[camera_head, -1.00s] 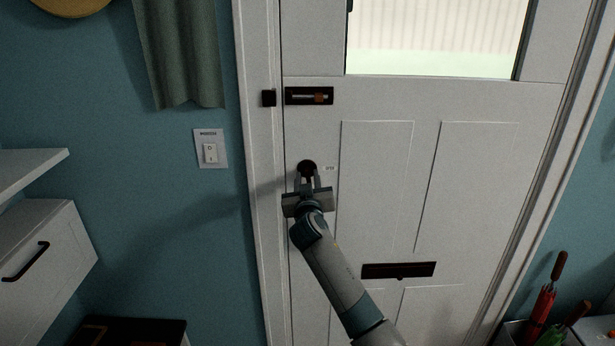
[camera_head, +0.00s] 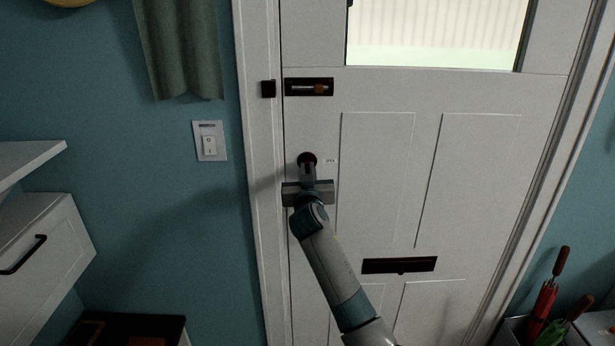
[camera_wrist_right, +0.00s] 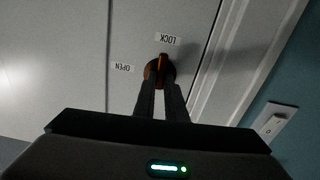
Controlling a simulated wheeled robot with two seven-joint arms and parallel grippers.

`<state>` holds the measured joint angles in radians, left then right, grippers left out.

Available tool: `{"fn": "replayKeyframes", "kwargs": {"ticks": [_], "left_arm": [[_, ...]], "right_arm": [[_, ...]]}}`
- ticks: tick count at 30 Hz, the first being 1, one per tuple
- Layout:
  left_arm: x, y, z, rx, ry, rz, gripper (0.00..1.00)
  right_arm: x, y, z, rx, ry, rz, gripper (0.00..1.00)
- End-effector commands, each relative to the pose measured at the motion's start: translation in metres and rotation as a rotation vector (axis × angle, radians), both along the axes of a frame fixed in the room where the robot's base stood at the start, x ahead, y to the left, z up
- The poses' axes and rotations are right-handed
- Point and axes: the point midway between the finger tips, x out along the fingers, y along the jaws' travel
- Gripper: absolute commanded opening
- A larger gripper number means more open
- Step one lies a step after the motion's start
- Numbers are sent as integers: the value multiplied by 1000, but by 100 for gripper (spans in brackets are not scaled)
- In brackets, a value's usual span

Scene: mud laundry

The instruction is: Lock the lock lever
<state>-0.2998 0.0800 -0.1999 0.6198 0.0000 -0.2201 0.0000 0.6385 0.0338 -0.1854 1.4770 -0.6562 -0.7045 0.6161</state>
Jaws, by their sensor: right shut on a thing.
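My right gripper (camera_head: 307,166) is at the lock from the front. In the wrist view its two dark fingers (camera_wrist_right: 162,88) are shut on the lever. My left gripper is out of view.
A sliding bolt (camera_head: 309,87) sits above the lock, and a mail slot (camera_head: 399,265) is lower on the door (camera_head: 480,180). A light switch (camera_head: 209,142) is on the blue wall. A drawer unit (camera_head: 40,245) stands at left; umbrellas (camera_head: 545,300) are at lower right.

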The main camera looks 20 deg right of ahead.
Motion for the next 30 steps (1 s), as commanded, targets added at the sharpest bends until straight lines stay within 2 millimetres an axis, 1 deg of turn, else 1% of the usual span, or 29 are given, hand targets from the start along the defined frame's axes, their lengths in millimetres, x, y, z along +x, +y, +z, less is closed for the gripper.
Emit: {"fn": "replayKeyframes", "kwargs": {"ticks": [1, 3, 14, 15, 16, 17, 30], "left_arm": [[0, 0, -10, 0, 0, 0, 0], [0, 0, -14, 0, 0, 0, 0], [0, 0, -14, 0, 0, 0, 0], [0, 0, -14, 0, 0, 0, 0], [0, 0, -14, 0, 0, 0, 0], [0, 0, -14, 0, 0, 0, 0], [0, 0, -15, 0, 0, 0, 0]], "right_arm": [[0, 1, -5, 29, -9, 1, 0], [0, 1, -4, 57, -16, 1, 0], [0, 0, -1, 78, -21, 1, 0], [0, 0, -1, 78, -21, 1, 18], [0, 0, -1, 78, -21, 1, 25], [0, 0, 0, 78, -21, 1, 30], [-3, 1, -1, 76, -23, 1, 30]]}}
